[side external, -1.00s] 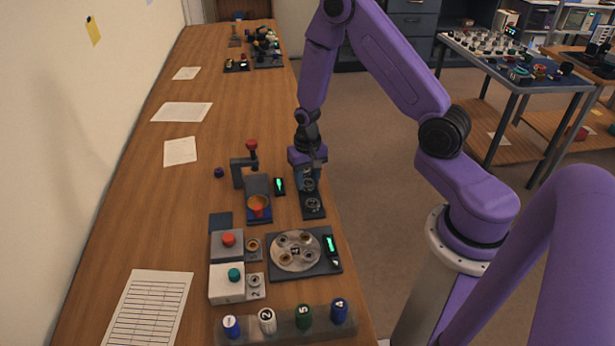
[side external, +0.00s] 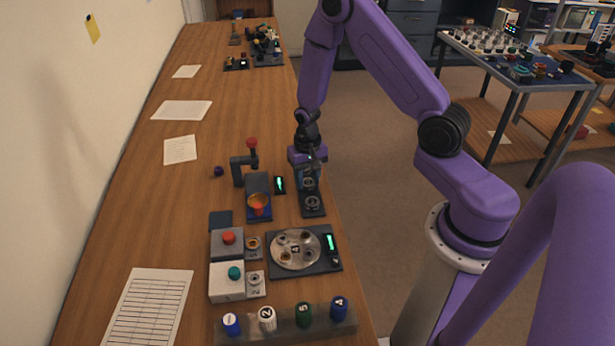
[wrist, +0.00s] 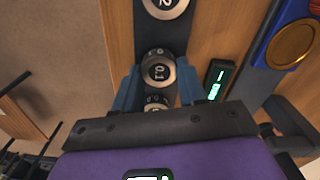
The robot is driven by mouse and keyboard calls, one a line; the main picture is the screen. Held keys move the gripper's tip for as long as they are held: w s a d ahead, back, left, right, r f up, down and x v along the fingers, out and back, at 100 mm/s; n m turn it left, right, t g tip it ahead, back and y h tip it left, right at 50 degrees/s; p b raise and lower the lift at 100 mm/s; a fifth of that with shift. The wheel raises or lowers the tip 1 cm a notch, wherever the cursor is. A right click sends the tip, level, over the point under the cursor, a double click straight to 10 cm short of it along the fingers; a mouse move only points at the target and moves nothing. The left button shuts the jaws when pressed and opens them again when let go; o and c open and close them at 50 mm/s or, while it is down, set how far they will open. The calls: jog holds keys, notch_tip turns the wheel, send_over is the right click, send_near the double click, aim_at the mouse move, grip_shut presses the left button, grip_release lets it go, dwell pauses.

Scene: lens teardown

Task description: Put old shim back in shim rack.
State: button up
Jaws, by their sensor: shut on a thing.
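The shim rack (side external: 312,213) is a dark narrow strip near the right edge of the bench, with round metal discs along it. In the wrist view the rack (wrist: 147,35) runs up the picture, with one disc marked 2 at its top edge. My gripper (side external: 308,176) points down over the far part of the rack. In the wrist view its blue fingers (wrist: 158,78) stand on either side of a ring-shaped shim (wrist: 158,70) marked 0.1, and are shut on it. I cannot tell whether this shim touches the rack. Another disc shows partly behind the gripper body.
A small device with a green display (side external: 280,185) and a blue stand with an orange cup (side external: 258,206) are close left of the rack. A round tray (side external: 296,250) of parts lies nearer the camera. The bench beyond my gripper has free room.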

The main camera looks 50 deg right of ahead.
jog(key=shift+f, duration=0.2)
jog(key=o, duration=1.5)
jog(key=shift+o, duration=0.2)
jog(key=shift+r, duration=0.1)
jog(key=shift+r, duration=3.4)
